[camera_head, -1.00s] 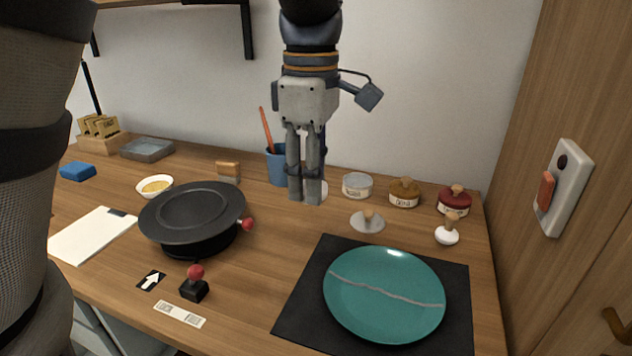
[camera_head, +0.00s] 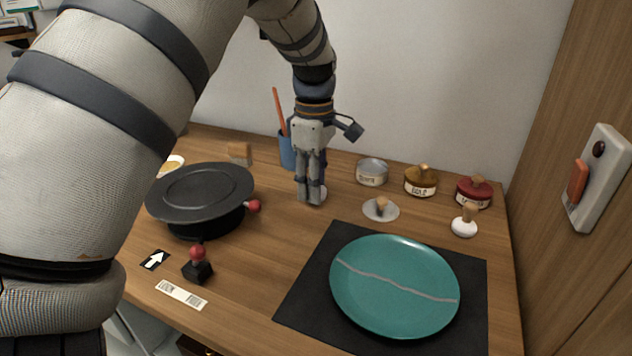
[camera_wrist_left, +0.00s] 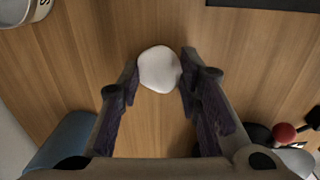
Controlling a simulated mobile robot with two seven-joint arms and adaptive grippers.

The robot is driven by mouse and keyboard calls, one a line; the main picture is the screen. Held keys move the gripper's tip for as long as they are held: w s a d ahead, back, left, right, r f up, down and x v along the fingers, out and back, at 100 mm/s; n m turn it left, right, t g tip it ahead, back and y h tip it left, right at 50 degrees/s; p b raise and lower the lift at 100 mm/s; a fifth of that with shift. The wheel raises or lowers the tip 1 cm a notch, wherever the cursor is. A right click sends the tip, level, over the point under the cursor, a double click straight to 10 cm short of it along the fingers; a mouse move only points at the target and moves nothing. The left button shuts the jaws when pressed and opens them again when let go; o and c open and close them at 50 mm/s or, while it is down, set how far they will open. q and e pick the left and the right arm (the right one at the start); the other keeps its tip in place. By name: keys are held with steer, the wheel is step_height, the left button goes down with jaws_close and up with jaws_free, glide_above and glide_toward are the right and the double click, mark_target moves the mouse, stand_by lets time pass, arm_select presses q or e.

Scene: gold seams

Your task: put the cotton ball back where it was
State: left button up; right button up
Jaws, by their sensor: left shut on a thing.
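My left gripper (camera_head: 311,200) points straight down, its fingertips low over the table between the black lidded pan and a small lid. It is shut on the white cotton ball (camera_wrist_left: 158,68), which sits between the fingertips in the wrist view. In the head view a white edge of it (camera_head: 321,192) shows behind the fingers. I cannot tell whether the ball touches the table. An open grey tin (camera_head: 372,172) stands at the back, right of the gripper. A round grey lid with a wooden knob (camera_head: 381,209) lies in front of it. My right gripper is not in view.
A blue cup (camera_head: 287,152) stands behind the gripper; the black pan (camera_head: 200,197) is left. Brown (camera_head: 420,182) and red (camera_head: 473,192) tins and a white dabber (camera_head: 464,226) stand right. A teal plate (camera_head: 395,285) with a grey seam lies on a black mat (camera_head: 310,290).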

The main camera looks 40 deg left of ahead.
arm_select(q)
steer(key=shift+s, duration=0.1)
steer(key=o, duration=1)
steer(key=shift+f, duration=0.1)
step_height(320, 180, up, 12)
steer(key=shift+r, duration=0.2)
